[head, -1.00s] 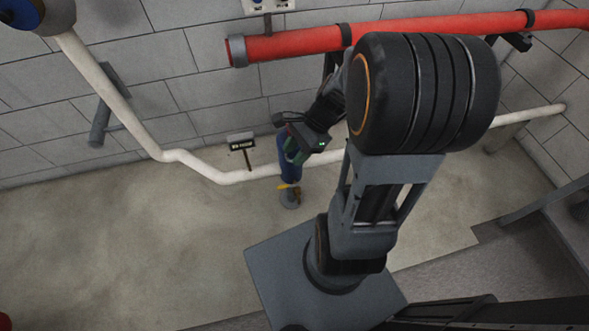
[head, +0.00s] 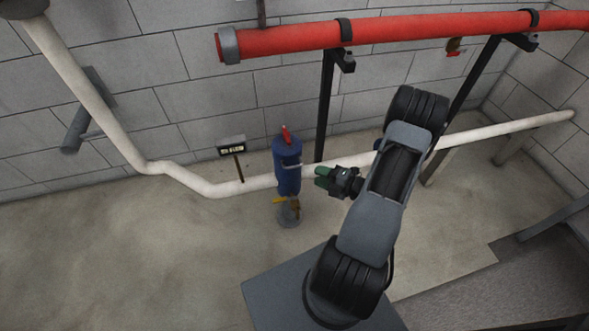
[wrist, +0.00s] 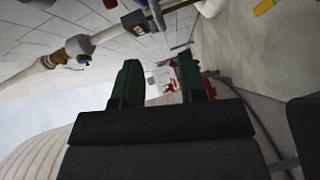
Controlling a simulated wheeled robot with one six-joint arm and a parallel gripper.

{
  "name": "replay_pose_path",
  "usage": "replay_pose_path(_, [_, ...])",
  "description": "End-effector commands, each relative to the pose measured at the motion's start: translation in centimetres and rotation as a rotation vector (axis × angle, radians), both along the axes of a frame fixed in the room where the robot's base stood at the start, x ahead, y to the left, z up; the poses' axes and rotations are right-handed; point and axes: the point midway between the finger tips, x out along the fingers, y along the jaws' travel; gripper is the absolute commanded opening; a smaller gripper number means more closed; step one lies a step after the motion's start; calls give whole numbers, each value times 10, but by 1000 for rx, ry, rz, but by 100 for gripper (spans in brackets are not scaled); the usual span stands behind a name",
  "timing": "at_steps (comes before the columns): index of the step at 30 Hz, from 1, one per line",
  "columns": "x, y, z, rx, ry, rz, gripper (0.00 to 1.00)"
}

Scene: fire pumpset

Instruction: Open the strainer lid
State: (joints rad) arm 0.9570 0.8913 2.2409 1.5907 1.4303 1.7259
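The blue strainer (head: 287,175) stands upright on the white pipe, left of the picture's middle. A red handle (head: 286,134) sticks up at its top, which I take to be on the lid; I see no gap under it. My gripper (head: 322,177) is to the right of the strainer, at about the height of its body and below the red handle, and looks apart from it. In the wrist view its two green fingers (wrist: 159,82) are spread with nothing between them. I cannot make out the lid in the wrist view.
The white pipe (head: 235,188) runs low along the block wall. A thick red pipe (head: 290,40) crosses above on black posts (head: 325,105). A small sign (head: 232,151) stands left of the strainer. A yellow handle (head: 279,199) is below it.

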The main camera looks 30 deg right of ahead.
Motion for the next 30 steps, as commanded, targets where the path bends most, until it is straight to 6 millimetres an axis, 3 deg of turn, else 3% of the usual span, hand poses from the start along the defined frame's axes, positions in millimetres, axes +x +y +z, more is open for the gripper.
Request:
replay_pose_path(6, [36,26,-8,-3,-1,8,38])
replay_pose_path(15, [72,50,-13,-5,0,6,38])
replay_pose_path(30, [85,58,-14,-4,-1,3,38])
